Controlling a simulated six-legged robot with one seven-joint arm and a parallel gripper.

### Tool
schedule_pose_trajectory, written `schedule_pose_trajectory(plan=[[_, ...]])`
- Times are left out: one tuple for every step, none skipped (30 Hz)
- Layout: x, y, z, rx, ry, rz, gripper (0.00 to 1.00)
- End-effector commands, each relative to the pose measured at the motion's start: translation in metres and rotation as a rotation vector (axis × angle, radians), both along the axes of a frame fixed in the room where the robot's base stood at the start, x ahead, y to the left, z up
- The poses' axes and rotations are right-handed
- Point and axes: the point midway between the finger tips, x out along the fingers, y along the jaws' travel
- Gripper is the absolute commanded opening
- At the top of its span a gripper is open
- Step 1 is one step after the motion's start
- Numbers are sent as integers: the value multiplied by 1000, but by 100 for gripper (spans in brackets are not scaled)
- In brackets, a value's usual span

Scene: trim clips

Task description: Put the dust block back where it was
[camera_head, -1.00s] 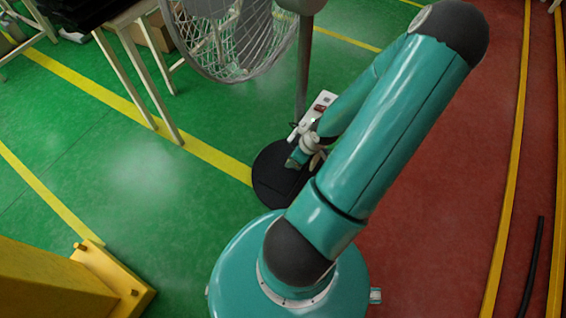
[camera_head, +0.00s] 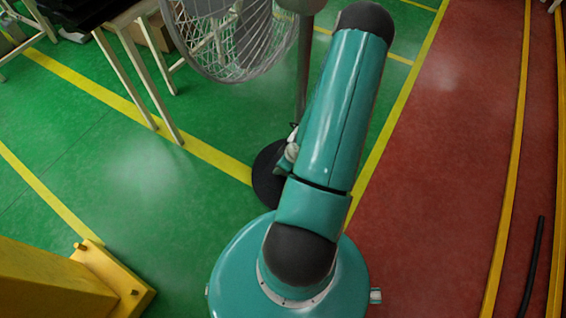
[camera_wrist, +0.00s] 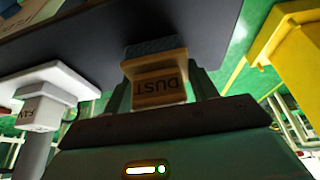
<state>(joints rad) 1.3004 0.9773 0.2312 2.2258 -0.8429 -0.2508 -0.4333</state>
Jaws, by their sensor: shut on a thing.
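The dust block (camera_wrist: 160,88) shows in the wrist view as a tan block with dark "DUST" lettering and a dark grey-blue pad at one end. My gripper (camera_wrist: 160,92) is shut on it, with one finger on each side. The padded end is close to a dark flat surface (camera_wrist: 215,22); I cannot tell whether they touch. In the head view, my arm hides the block and my fingertips.
A white block (camera_wrist: 42,108) with short lettering hangs at the left of the wrist view, beside the dark surface. In the head view, a caged fan (camera_head: 235,40) stands beyond my arm, near a round black base (camera_head: 266,185). A yellow post foot (camera_head: 118,285) is at lower left.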

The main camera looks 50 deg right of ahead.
Motion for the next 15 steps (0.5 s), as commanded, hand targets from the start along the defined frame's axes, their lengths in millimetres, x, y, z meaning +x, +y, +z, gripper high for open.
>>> schedule_pose_trajectory(plan=[[0, 0, -1, -1, 0, 0, 40], [0, -1, -1, -2, -1, -1, 40], [0, -1, 0, -2, -1, -1, 40], [0, -1, 0, -2, -1, -1, 40], [0, -1, 0, -1, -1, 0, 40], [0, -1, 0, -1, -1, 0, 40], [0, 0, -1, -1, -1, 0, 40], [0, 0, -1, -1, -1, 0, 40], [0, 0, -3, -1, -1, 0, 40], [0, 0, -3, -1, -1, 0, 40], [0, 0, -3, -1, -1, 0, 64], [0, -1, -3, -1, -1, 0, 72], [0, -1, -3, -1, -1, 0, 78], [0, -1, -3, -1, -1, 0, 80], [0, -1, -3, -1, -1, 0, 80]])
